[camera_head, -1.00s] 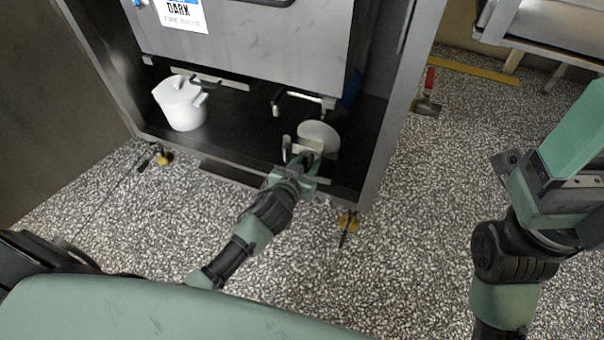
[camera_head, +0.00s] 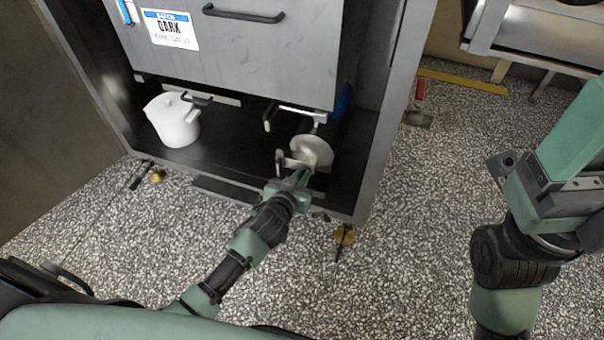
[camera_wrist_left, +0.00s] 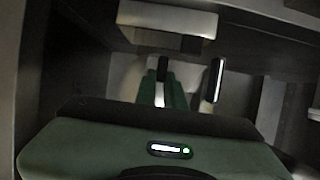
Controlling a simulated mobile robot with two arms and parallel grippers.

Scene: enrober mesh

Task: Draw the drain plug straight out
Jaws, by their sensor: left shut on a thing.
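My left gripper (camera_head: 299,178) reaches low into the dark bay under the steel machine. It is shut on what looks like the drain plug (camera_head: 290,163), a small pale piece at the fingertips, beside an upright metal bar (camera_head: 279,160). In the left wrist view the green fingers (camera_wrist_left: 165,92) meet at a dark piece below a pale block (camera_wrist_left: 168,20). The far end of the plug is hidden. A round white pan (camera_head: 312,150) lies just behind the fingers. My right arm is at the right; its fingers are out of view.
The cabinet's right post (camera_head: 385,120) stands close to my left arm.

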